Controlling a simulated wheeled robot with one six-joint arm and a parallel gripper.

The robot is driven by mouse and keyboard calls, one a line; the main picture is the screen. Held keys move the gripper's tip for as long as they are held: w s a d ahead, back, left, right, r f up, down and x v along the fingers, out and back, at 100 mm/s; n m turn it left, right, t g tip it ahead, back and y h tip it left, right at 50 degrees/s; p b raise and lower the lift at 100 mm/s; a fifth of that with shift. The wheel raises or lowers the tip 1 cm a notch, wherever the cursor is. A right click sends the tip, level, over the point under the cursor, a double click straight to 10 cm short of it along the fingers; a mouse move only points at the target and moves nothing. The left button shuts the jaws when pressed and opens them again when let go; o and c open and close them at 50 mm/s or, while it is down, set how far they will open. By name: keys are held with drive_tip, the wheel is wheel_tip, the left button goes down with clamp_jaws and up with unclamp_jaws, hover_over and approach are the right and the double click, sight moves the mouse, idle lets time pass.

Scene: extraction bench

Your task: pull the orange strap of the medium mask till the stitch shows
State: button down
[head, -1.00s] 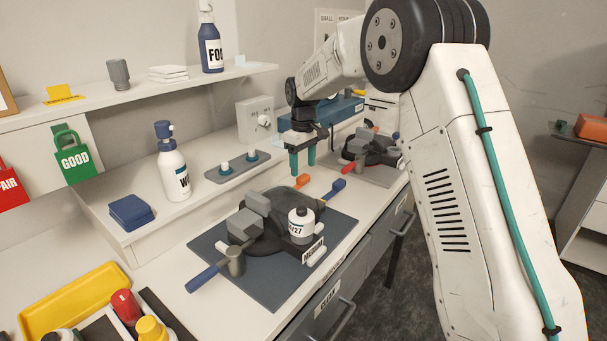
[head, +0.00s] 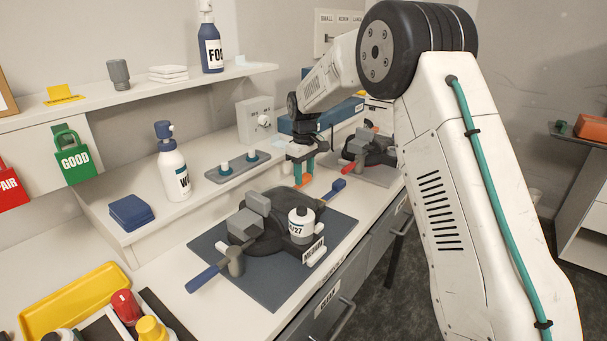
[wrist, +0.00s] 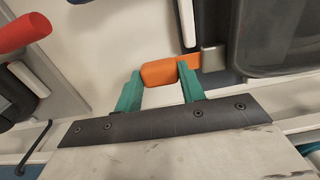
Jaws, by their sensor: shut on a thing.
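The medium mask (head: 262,238) is a dark mask with grey blocks, lying on a blue-grey mat (head: 268,293) with a "MEDIUM" label at its front. Its orange strap (head: 306,183) sticks out at the far side; in the wrist view the orange tab (wrist: 160,74) runs into a grey buckle (wrist: 214,58) beside the dark mask body. My gripper (head: 301,176) is shut on the orange strap, its teal fingers (wrist: 160,85) on either side of the tab. I cannot make out a stitch.
A blue-ended strap (head: 335,187) lies just right of my gripper. Another mask (head: 368,148) lies farther back. A raised shelf with a grey tray (head: 238,166) is to the left.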

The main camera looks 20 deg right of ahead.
drive_tip(key=w+d, duration=0.2)
drive_tip(key=d, duration=0.1)
drive_tip(key=c, duration=0.8)
unclamp_jaws()
drive_tip(key=shift+c, duration=0.2)
wheel_tip(320, 180, up, 8)
drive_tip(key=shift+f, duration=0.1)
